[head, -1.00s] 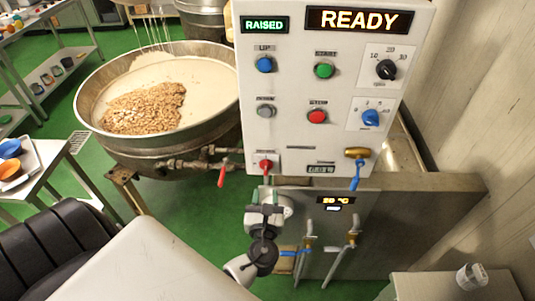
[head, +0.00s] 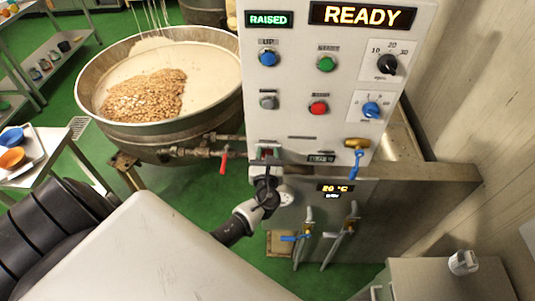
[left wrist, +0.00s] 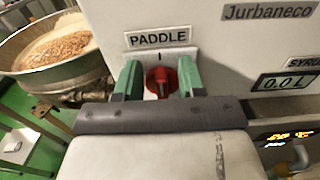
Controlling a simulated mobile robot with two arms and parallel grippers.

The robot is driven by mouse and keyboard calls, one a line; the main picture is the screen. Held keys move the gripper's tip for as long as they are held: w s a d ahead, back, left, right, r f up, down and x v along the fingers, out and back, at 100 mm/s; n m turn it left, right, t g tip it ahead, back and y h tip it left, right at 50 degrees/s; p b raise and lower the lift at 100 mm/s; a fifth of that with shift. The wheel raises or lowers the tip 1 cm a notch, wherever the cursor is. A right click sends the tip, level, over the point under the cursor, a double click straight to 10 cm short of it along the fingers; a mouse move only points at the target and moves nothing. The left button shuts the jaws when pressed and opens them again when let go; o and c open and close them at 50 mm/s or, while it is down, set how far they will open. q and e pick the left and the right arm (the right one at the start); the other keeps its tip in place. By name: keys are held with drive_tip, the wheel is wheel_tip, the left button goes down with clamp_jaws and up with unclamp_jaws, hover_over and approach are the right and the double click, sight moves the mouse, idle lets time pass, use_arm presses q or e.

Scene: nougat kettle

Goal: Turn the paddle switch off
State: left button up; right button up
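The paddle switch (left wrist: 162,82) is a red rotary knob low on the white control panel, under a PADDLE label (left wrist: 158,39). In the left wrist view its grip stands about upright, near a small mark above it. My left gripper (left wrist: 160,79) faces the panel, with one green finger on each side of the knob. The fingers are wide apart, and I cannot tell if they touch it. In the head view my left gripper (head: 266,160) is at the panel's lower left corner and mostly hides the knob. My right gripper is not in view.
A wide kettle (head: 205,116) with nuts stands left of the panel, a red-handled valve (head: 224,161) beside it. The panel reads RAISED and READY. A blue-handled brass valve (head: 356,158) sits right of my gripper. More valves (head: 306,236) are below.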

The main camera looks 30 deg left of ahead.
use_arm(q)
drive_tip(key=shift+c, duration=0.3)
drive_tip(key=shift+d, duration=0.1)
clamp_jaws()
